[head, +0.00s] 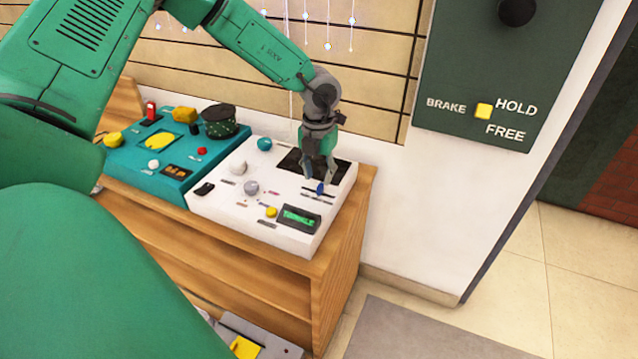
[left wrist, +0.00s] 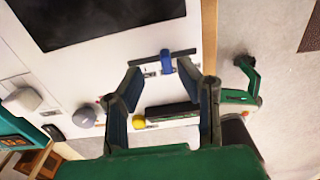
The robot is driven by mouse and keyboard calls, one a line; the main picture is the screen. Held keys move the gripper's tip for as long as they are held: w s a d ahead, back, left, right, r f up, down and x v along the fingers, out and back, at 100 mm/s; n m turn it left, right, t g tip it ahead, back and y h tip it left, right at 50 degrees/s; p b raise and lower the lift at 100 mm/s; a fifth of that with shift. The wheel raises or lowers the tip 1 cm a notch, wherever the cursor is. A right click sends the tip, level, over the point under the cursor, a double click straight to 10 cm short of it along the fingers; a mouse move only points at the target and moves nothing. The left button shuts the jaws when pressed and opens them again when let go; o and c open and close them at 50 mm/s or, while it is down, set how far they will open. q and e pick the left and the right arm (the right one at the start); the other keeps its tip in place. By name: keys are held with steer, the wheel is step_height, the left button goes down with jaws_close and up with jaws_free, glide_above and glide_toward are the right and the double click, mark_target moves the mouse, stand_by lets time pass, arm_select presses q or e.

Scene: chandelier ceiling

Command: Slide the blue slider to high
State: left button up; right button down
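The blue slider (head: 320,187) is a small blue knob on the white console (head: 225,205), in a dark slot below the black panel (head: 338,175). It also shows in the left wrist view (left wrist: 166,61), near the middle of its slot. My left gripper (head: 319,176) is over the console, pointing down, with its tips close to the slider. In the left wrist view, its two fingers (left wrist: 160,72) are apart, and the slider shows between and just past the tips. I cannot tell whether a finger touches it. The slot's labels are unreadable. My right gripper is not in view.
The white console has a grey knob (head: 251,188), a yellow button (head: 271,212) and a green-lit display (head: 299,217). A teal console (head: 140,165) stands to the left. Both sit on a wooden stand (head: 345,245) against the wall. A brake panel (head: 480,70) hangs at right.

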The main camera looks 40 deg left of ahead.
mark_target(319, 186)
arm_select(q)
steer(key=shift+d+f, duration=0.2)
steer(key=shift+f, duration=0.4)
steer(key=shift+d+f, duration=0.15)
steer(key=shift+f, duration=0.45)
steer(key=shift+d+f+b, duration=0.25)
steer(key=shift+f+b, duration=0.15)
steer(key=shift+f, duration=0.1)
steer(key=shift+a, duration=0.25)
steer(key=shift+a+f, duration=0.15)
steer(key=shift+a, duration=0.05)
jaws_close()
steer(key=shift+w+d, duration=0.1)
steer(key=shift+d, duration=0.4)
steer(key=d, duration=0.1)
steer(key=w+d+p, duration=0.1)
steer(key=shift+d, duration=0.4)
steer(key=shift+a, duration=0.1)
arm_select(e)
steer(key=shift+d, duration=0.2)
arm_select(q)
jaws_free()
steer(key=shift+s, duration=0.1)
steer(key=shift+d, duration=0.2)
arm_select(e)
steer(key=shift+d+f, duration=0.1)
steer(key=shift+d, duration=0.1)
